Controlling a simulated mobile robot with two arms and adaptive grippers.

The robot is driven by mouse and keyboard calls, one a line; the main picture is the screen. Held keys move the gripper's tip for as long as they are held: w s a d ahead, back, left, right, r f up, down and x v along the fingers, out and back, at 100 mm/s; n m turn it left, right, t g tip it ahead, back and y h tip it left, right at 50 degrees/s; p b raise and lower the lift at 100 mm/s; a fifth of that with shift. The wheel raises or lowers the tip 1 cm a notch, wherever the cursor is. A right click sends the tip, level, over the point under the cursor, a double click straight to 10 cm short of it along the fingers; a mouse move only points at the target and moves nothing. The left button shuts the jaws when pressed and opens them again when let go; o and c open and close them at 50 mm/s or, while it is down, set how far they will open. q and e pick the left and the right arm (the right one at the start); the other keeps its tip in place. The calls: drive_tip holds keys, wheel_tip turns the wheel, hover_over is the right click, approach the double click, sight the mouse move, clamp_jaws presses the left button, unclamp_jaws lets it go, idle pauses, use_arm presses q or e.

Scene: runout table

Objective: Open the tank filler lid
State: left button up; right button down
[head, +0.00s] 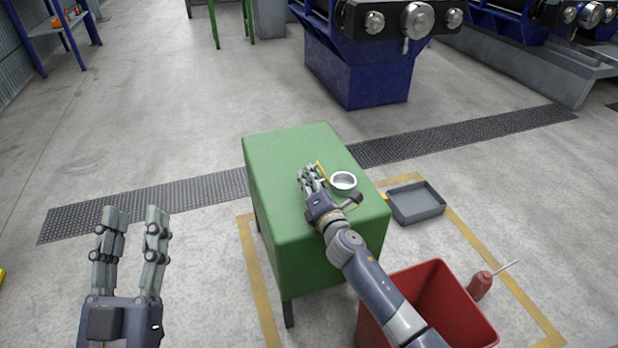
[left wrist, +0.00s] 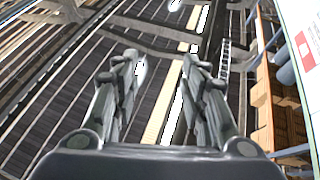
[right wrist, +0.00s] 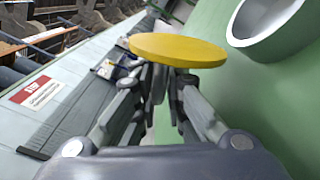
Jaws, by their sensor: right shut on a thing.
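The green tank (head: 290,155) stands in the middle of the head view. Its round white filler neck (head: 343,181) is uncovered on the top; it also shows at the upper right of the right wrist view (right wrist: 236,30). The yellow lid (head: 321,173) stands tilted up at the left side of the neck. In the right wrist view the lid (right wrist: 178,50) is a yellow disc at my fingertips. My right gripper (head: 309,170) is shut on the lid; the fingers partly hide it and the hinge is not clear. My left gripper (head: 133,212) is open and empty, left of the tank.
A red bin (head: 450,285) stands in front of the tank, under my right arm. A blue machine (head: 357,75) stands behind.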

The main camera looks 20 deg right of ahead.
drive_tip(key=shift+w+r+m, duration=0.1)
drive_tip(key=shift+r+m, duration=0.2)
drive_tip(key=shift+r, duration=0.05)
use_arm(q)
drive_tip(key=shift+w+f+g+y, duration=0.15)
drive_tip(key=shift+w+f+g, duration=0.1)
drive_tip(key=shift+f, duration=0.15)
drive_tip(key=shift+w+f+g+y, duration=0.15)
drive_tip(key=shift+f+g, duration=0.1)
drive_tip(key=shift+f, duration=0.15)
use_arm(e)
drive_tip(key=shift+d, duration=0.1)
